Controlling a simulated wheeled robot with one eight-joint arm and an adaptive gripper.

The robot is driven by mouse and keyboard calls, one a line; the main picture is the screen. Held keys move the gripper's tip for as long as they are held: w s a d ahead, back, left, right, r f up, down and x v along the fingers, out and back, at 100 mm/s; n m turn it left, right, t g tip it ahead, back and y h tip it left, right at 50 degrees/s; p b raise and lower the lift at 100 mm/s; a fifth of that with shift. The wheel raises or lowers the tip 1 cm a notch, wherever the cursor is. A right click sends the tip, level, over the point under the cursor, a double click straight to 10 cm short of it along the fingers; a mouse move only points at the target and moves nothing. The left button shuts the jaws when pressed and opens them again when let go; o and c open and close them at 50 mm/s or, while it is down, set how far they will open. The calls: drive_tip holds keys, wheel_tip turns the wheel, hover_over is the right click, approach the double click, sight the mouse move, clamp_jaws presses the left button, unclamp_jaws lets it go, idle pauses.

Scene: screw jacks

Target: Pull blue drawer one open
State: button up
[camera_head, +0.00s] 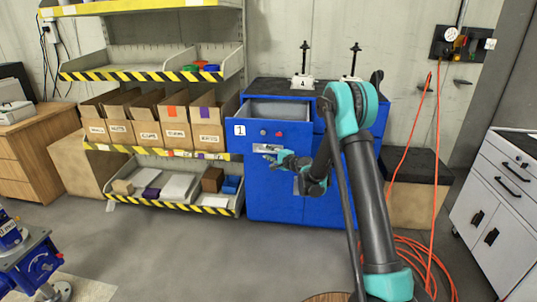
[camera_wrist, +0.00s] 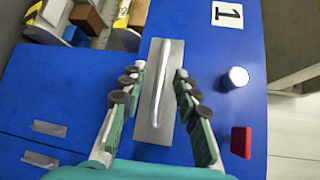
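Blue drawer one (camera_head: 240,128), marked with a white "1" label, stands pulled out from the blue cabinet (camera_head: 270,205), and its grey inside shows from above. Its silver handle plate (camera_wrist: 160,95) is on the drawer front, beside a white-topped round knob (camera_wrist: 237,77) and a red block (camera_wrist: 241,142). My gripper (camera_wrist: 159,72) is open, with its green fingers on either side of the handle plate. I see gaps between the fingers and the handle's raised middle. In the head view my gripper (camera_head: 275,157) is at the drawer front and partly covers the handle.
A shelf rack (camera_head: 150,75) with cardboard bins stands left of the cabinet. Two small jacks, one labelled "4" (camera_head: 303,80), stand on the cabinet top. An orange cable (camera_head: 432,170) hangs and coils at the right. Open floor (camera_head: 180,245) lies in front.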

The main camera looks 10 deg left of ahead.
drive_tip(key=shift+s+d, duration=0.1)
drive_tip(key=v, duration=1.1)
drive_tip(key=shift+s+d, duration=0.2)
drive_tip(key=shift+s, duration=0.1)
drive_tip(key=shift+r, duration=0.1)
drive_tip(key=s+d+f+n+g+h, duration=0.1)
drive_tip(key=s+d+n+g+h, duration=0.1)
drive_tip(key=s+d, duration=0.6)
drive_tip(key=s+d+f+n+g+h, duration=0.1)
drive_tip(key=s+d+n+g+h, duration=0.2)
drive_tip(key=s, duration=1.5)
drive_tip(key=s+d+f+n+g+h, duration=0.2)
drive_tip(key=s+d+n+h, duration=0.4)
drive_tip(key=s+d, duration=0.6)
drive_tip(key=shift+s+d+g, duration=0.3)
drive_tip(key=shift+s+d, duration=0.1)
drive_tip(key=shift+s, duration=0.65)
